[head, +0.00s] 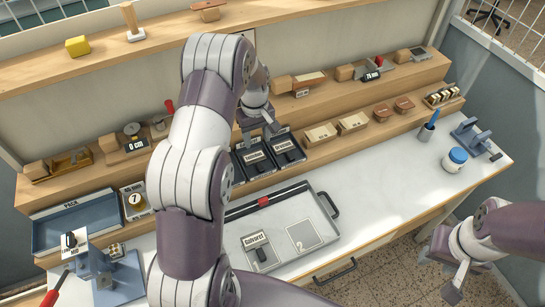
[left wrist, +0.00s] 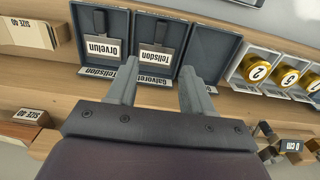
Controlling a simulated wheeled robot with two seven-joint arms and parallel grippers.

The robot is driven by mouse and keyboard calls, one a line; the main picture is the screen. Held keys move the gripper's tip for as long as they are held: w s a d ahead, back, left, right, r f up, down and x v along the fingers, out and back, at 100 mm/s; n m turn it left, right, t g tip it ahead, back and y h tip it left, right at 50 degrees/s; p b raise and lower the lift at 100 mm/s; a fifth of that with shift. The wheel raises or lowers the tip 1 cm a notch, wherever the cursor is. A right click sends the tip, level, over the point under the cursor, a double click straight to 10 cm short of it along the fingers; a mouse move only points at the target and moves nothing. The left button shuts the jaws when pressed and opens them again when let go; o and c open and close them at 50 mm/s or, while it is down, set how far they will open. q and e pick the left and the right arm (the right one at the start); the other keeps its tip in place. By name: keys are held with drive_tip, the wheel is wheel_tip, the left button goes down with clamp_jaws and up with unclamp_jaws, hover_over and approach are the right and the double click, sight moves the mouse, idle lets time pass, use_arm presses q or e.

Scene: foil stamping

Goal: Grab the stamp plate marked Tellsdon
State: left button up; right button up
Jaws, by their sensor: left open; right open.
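The stamp plate marked Tellsdon (left wrist: 158,40) lies in the middle dark case (left wrist: 136,20) in the left wrist view. The case's front label reads Galvoret. In the head view this plate (head: 254,157) is just below my left gripper (head: 258,127). My left gripper is open and empty, its two fingers (left wrist: 157,82) pointing toward the Tellsdon plate without visibly touching it. A plate marked Orvelun (left wrist: 103,46) lies in the neighbouring case, labelled Tellsdon. The case on the other side (left wrist: 208,50) looks empty. My right gripper (head: 455,275) is open and empty at the lower right.
A plate marked Galvoret (head: 257,250) lies on the grey tray (head: 300,195) on the white worktop. Numbered gold rolls (left wrist: 270,72) stand beside the cases. Wooden blocks (head: 320,134) stand on the shelf to the right. The worktop's right part is mostly clear.

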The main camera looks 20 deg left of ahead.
sight(259, 163)
use_arm(q)
wheel_tip(259, 163, down, 11)
drive_tip(key=p, duration=0.4)
drive_tip(key=shift+f+p, duration=0.1)
drive_tip(key=shift+p, duration=0.3)
drive_tip(key=shift+w+f, duration=0.1)
drive_tip(key=shift+f, duration=0.15)
drive_tip(key=shift+r, duration=0.1)
clamp_jaws()
